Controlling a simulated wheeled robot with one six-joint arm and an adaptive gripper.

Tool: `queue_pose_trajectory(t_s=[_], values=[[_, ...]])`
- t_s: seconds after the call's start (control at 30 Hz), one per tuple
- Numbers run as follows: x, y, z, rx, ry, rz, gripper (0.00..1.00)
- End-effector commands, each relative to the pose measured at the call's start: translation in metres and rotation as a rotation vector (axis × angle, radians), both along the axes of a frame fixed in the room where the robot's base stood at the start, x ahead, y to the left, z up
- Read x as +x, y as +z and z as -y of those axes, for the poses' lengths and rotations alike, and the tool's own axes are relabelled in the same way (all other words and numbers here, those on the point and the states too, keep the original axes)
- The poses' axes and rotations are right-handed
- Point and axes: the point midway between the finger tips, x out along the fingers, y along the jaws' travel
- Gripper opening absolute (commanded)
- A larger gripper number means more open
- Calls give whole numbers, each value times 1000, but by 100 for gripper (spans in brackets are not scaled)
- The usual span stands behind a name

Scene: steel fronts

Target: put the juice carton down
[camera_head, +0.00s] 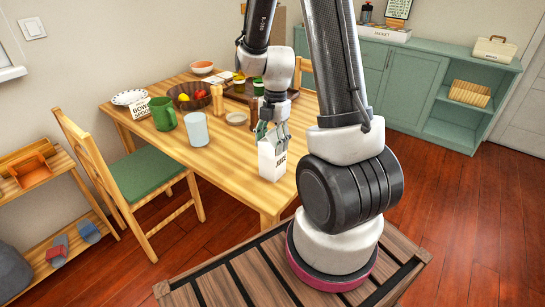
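The white juice carton (271,163) is upright at the near right corner of the wooden table (225,170). The fingers look closed on the carton. The carton's base appears at or just above the tabletop; I cannot tell whether it touches.
A light blue cup (196,130), green mug (162,114), dark fruit bowl (190,96) and small dish (236,118) stand behind and left of the carton. A chair with a green seat (148,173) is at the table's left. Bare tabletop lies left of the carton.

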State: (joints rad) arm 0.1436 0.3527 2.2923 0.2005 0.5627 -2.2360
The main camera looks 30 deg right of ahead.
Motion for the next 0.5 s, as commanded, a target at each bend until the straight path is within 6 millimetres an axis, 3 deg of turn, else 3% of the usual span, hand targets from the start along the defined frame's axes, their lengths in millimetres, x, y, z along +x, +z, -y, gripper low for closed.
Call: queue_pose_trajectory(t_s=[0.03, 0.2, 0.5], values=[[0, 0, 0, 0, 0, 0, 33], [0, 0, 0, 0, 0, 0, 2], [0, 1, 0, -1, 0, 1, 0]])
